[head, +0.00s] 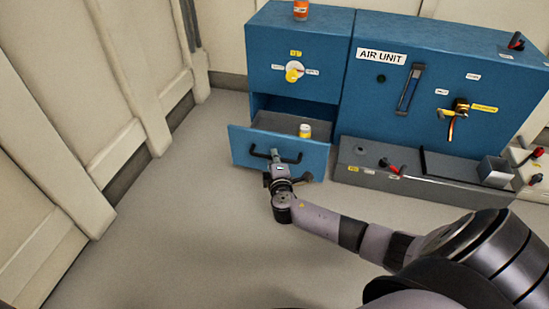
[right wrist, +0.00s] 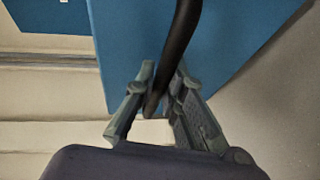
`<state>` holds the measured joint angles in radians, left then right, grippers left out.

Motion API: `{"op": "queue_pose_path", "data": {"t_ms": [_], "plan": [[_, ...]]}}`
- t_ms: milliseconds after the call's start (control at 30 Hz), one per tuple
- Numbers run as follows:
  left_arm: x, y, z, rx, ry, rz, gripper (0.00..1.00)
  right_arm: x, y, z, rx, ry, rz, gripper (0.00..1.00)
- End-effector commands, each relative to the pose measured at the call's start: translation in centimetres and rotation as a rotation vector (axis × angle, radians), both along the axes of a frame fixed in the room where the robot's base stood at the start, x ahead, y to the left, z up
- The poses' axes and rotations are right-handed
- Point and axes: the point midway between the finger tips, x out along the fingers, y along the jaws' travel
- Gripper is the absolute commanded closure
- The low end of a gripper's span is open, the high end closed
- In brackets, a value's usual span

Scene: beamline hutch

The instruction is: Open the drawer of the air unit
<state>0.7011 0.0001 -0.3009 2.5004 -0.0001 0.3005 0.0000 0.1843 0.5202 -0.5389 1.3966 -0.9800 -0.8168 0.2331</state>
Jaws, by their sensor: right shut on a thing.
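The air unit (head: 385,85) is a large blue cabinet with a white label, standing against the back wall. Its drawer (head: 245,146), at the lower left, is pulled out, and its inside shows. A yellow jar (head: 305,130) with a white band stands inside the drawer. The drawer front carries a black bar handle (head: 262,155), which also shows in the right wrist view (right wrist: 181,40). My right gripper (head: 276,160) is at the handle, shut on it; in the right wrist view its fingers (right wrist: 160,95) are on both sides of the bar. My left gripper is not in view.
An orange jar (head: 301,10) stands on top of the cabinet. A yellow-white knob (head: 293,72) sits on the panel above the drawer. A grey ledge (head: 410,186) with red-handled valves and a small metal box (head: 495,171) lies right of the drawer. Floor left of the drawer is clear.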

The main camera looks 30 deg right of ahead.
Motion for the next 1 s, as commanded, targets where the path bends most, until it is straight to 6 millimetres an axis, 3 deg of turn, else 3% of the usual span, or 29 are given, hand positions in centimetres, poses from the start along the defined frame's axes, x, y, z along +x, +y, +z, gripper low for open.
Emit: {"op": "queue_pose_path", "data": {"t_ms": [533,767,1000], "plan": [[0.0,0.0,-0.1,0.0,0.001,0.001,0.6,0.0,0.0,-0.1,0.002,0.0,0.0,1.0],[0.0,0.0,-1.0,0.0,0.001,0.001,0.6,1.7,-2.1,-0.3,0.002,0.0,-0.001,1.0],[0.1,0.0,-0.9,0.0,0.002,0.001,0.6,1.9,-2.2,-0.1,0.004,0.0,0.0,1.0]]}}
